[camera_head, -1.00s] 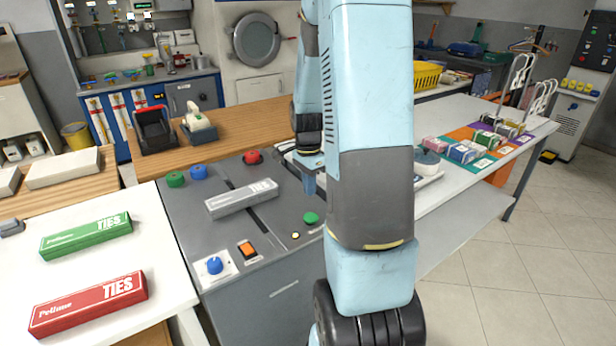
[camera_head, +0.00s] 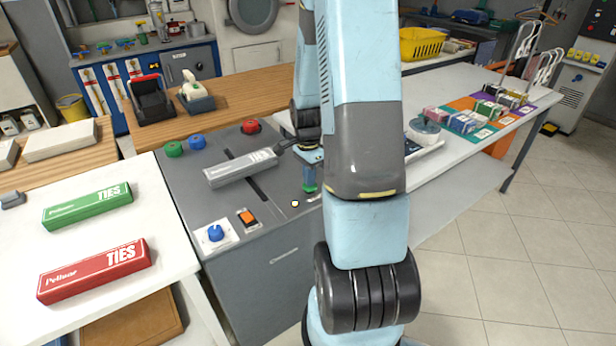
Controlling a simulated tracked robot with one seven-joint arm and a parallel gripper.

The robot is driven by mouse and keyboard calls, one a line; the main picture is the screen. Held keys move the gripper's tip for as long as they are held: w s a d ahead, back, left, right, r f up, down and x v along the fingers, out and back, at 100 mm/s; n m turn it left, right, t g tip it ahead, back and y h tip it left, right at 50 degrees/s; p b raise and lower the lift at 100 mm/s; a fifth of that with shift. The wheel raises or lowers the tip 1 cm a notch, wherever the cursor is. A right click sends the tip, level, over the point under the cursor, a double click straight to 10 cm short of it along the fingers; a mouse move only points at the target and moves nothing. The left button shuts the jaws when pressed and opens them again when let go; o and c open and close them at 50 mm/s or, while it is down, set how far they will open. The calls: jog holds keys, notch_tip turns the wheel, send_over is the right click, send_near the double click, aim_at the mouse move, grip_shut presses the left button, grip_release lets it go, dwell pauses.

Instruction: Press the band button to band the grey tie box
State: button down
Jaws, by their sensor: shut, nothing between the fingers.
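The grey tie box (camera_head: 240,168) lies slantwise across the dark slot in the top of the grey banding machine (camera_head: 262,215). No band shows clearly around it. A green button (camera_head: 309,189) sits on the machine top, right of the box. My gripper (camera_head: 309,181) points down with its shut fingertips at the green button, seemingly touching it and hiding part of it. No label shows which control is the band button. My arm hides the machine's right side.
A small pale light (camera_head: 295,203), an orange switch (camera_head: 247,217) and a blue knob (camera_head: 215,233) are near the machine's front. Green, blue and red knobs (camera_head: 251,126) stand behind the box. Green (camera_head: 88,206) and red (camera_head: 94,270) tie boxes lie on the left table.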

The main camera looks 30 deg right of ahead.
jog(key=shift+s+f, duration=0.15)
jog(key=shift+f, duration=0.65)
jog(key=shift+s+a+f, duration=0.1)
jog(key=shift+s+f, duration=0.15)
jog(key=shift+s, duration=0.1)
jog(key=shift+w+r, duration=0.1)
jog(key=shift+r, duration=0.05)
jog(key=shift+w+r, duration=0.35)
jog(key=shift+r, duration=0.15)
notch_tip(320, 180, up, 14)
jog(key=w, duration=0.1)
jog(key=shift+d+f, duration=0.15)
jog(key=shift+d, duration=0.05)
